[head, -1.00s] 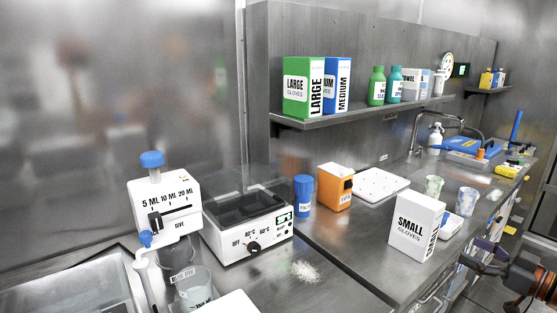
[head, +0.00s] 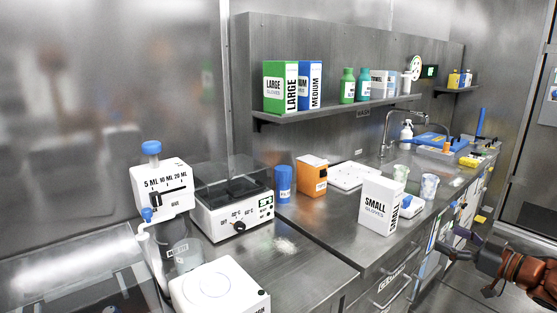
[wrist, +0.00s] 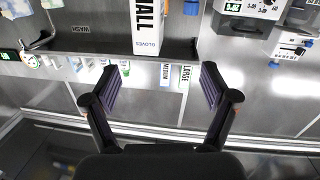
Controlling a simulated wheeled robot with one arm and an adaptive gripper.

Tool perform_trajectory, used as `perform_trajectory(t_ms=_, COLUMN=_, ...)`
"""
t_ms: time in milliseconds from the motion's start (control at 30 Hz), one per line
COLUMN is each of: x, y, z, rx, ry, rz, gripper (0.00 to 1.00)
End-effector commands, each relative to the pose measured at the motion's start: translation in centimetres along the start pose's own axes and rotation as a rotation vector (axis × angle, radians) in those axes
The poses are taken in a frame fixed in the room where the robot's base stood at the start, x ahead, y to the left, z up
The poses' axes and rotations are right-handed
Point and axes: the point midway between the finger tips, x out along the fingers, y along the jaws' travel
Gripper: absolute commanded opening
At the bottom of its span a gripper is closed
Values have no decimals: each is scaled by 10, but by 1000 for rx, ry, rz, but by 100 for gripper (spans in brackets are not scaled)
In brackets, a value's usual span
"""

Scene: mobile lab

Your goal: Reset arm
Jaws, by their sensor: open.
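My gripper (head: 468,262) is at the right side of the head view, in front of the counter's drawer fronts and apart from them. The wrist view shows its two dark fingers (wrist: 163,84) spread wide with nothing between them. That white box (head: 378,206) also stands on the counter in the head view.
The steel counter (head: 318,258) holds a heater (head: 232,208), a dispenser (head: 160,188), an orange box (head: 312,176), a blue bottle (head: 283,183) and a white device (head: 220,288). A shelf (head: 340,108) holds glove boxes and bottles. Floor is clear at lower right.

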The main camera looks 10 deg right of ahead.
Motion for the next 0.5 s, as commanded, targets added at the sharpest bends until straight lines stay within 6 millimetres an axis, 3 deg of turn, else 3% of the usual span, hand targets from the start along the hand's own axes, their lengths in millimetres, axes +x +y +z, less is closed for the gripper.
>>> perform_trajectory(t_ms=500, x=62, y=45, z=-19, rx=-132, ry=-230, rz=366, gripper=85)
